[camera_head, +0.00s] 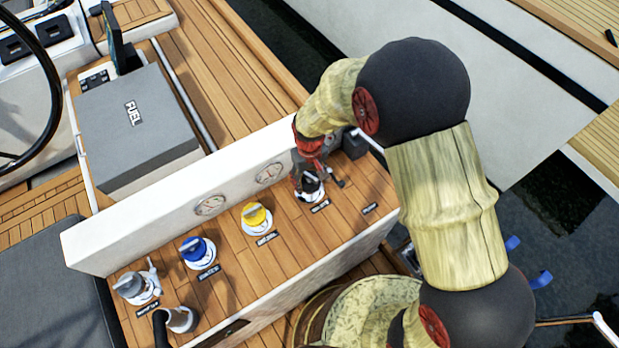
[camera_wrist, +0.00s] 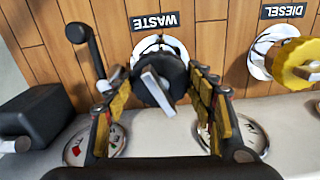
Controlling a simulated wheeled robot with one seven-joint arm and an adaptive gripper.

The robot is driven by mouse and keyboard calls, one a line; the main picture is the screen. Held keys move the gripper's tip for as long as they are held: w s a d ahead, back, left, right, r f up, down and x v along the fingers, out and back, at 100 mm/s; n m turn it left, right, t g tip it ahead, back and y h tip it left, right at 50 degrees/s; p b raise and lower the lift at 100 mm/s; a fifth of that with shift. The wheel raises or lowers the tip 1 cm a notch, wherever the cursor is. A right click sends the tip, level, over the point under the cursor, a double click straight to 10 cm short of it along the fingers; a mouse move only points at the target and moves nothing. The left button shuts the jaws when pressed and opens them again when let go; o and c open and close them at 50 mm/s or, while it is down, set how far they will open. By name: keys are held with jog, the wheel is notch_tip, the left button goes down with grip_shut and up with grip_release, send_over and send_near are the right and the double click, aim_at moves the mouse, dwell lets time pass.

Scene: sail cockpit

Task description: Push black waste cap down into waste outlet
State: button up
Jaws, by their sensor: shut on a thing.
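The black waste cap (camera_wrist: 174,70) has a grey raised handle and sits between the fingers of my gripper (camera_wrist: 155,88) in the wrist view. My gripper is shut on it. The white ring of the waste outlet (camera_wrist: 150,45) shows behind the cap, under the upside-down WASTE label (camera_wrist: 157,21). In the head view, my gripper (camera_head: 309,178) comes down from above over the black cap (camera_head: 314,185), at the right part of the wooden console. The cap hides the outlet's opening, so I cannot tell how deep it sits.
A yellow diesel cap (camera_wrist: 292,65) stands beside the waste outlet. A blue cap (camera_head: 195,250) and a grey cap (camera_head: 130,285) are farther left. A black lever (camera_wrist: 84,45) and a black box (camera_wrist: 32,122) are near my gripper. The white gauge wall (camera_head: 150,215) runs behind.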

jog(key=shift+f, duration=0.45)
jog(key=o, duration=1)
jog(key=shift+r+p, duration=3.7)
jog(key=shift+r, duration=1.85)
